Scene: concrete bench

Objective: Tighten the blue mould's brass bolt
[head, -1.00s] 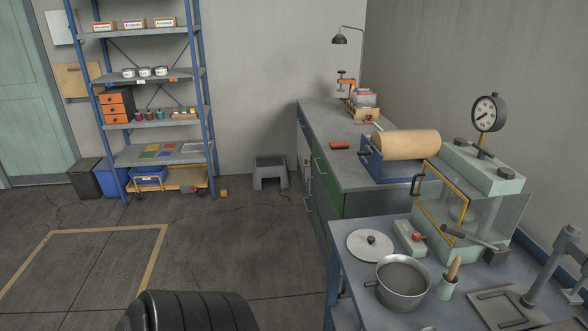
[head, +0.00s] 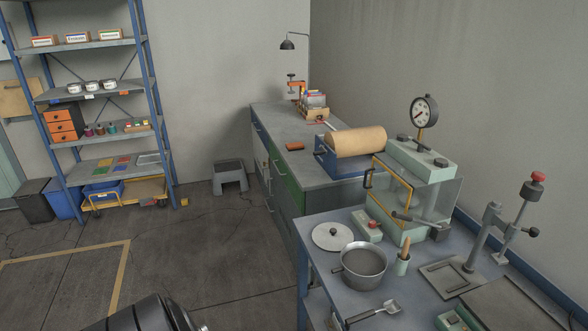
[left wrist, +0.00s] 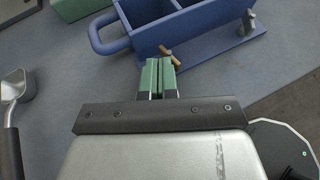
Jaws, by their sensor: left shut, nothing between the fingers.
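The blue mould (left wrist: 190,36) lies on the grey bench in the left wrist view, a box with open compartments and a loop handle on its left. A brass bolt (left wrist: 169,55) with a bar-shaped head shows at its near wall. My left gripper (left wrist: 160,66) has green fingertips, shut and empty, just short of the bolt in the picture; I cannot tell whether they touch. I cannot make out the mould in the head view. My right gripper is not in view.
A metal scoop (left wrist: 16,84) lies left of the gripper, and a white-rimmed disc (left wrist: 282,148) is at lower right. In the head view the bench holds a pot (head: 362,264), a round lid (head: 332,237), a gauge-topped chamber (head: 412,195) and a press stand (head: 481,238).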

